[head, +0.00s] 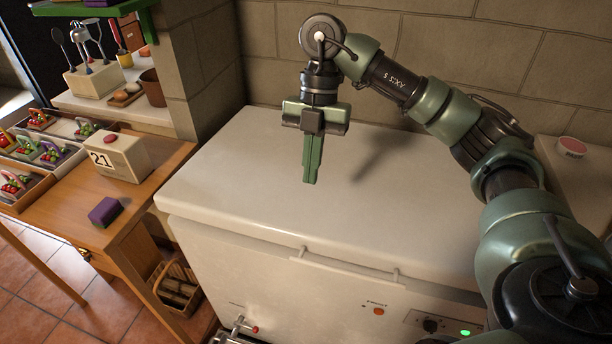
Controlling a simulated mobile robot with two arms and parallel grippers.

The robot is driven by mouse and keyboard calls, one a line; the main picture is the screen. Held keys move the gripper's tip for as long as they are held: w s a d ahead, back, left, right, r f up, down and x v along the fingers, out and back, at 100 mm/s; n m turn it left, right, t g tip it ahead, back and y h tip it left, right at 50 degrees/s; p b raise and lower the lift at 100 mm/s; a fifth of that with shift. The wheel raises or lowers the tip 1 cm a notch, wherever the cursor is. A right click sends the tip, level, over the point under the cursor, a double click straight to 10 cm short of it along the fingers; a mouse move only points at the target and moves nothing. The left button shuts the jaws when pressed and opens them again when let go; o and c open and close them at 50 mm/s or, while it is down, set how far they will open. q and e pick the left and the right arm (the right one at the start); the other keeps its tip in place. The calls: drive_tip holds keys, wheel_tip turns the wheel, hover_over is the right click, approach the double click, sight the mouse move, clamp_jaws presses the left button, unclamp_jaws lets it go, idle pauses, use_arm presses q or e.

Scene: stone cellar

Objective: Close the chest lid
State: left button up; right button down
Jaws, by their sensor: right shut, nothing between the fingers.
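The white chest (300,290) stands in front of me against the stone wall. Its lid (240,190) lies down flat over the body, with a thin dark seam and a handle along the front edge. I cannot tell whether the seam is fully sealed. My right gripper (312,178) points down over the middle of the lid, its green fingers together and empty. I cannot tell whether the fingertips touch the lid. My left gripper is not in view.
A wooden table (60,215) on the left holds a box marked 21 (122,158), a purple sponge (105,212) and trays of small items. A basket (176,288) sits below, beside the chest. A small round tub (572,147) stands at the right.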

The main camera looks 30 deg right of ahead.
drive_tip(key=p, duration=0.2)
approach(304, 236)
drive_tip(key=x, duration=0.5)
drive_tip(key=shift+s+a+r, duration=0.1)
drive_tip(key=shift+s+a, duration=0.05)
drive_tip(key=shift+s, duration=0.05)
drive_tip(key=shift+f, duration=0.7)
drive_tip(key=shift+f, duration=0.15)
